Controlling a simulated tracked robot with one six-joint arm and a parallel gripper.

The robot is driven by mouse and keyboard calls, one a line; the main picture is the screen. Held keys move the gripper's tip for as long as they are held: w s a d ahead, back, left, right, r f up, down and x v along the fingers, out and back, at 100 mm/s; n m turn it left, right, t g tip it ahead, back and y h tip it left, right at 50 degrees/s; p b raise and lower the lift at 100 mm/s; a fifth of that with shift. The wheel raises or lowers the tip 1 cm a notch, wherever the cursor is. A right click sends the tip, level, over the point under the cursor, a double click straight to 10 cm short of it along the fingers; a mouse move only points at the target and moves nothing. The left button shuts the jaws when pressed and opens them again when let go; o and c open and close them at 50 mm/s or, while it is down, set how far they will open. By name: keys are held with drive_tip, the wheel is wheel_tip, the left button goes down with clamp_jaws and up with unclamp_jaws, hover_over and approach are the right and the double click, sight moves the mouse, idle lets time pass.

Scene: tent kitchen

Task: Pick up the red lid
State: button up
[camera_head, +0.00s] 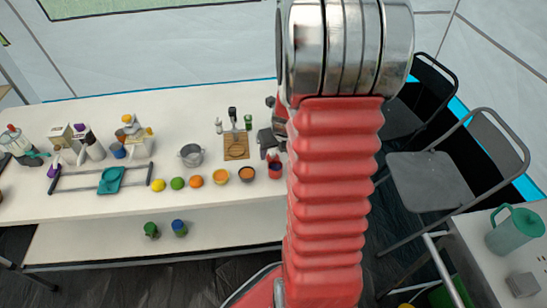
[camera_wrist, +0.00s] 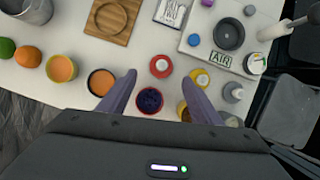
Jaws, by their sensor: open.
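The red lid (camera_wrist: 161,66), a small round red piece with a pale centre, lies on the white table in the wrist view. My gripper (camera_wrist: 159,77) is open above the table, with its two purple-grey fingers spread to either side. The lid shows just beyond and between the fingertips, and nothing is held. A red jar (camera_wrist: 150,101) with dark blue contents stands between the fingers, nearer the palm. In the head view the red jar (camera_head: 275,170) stands below my gripper (camera_head: 270,143). I cannot make out the lid there.
Yellow-lidded jars (camera_wrist: 199,79) stand right of the lid. Orange-filled cups (camera_wrist: 101,82) stand left. Chairs (camera_head: 433,180) stand at the right.

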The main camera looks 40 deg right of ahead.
sight(274, 156)
drive_tip(key=shift+x, duration=2.6)
drive_tip(key=shift+d+r, duration=0.1)
drive_tip(key=shift+d, duration=0.05)
drive_tip(key=shift+c, duration=0.5)
drive_tip(key=c, duration=1)
wheel_tip(274, 156, up, 10)
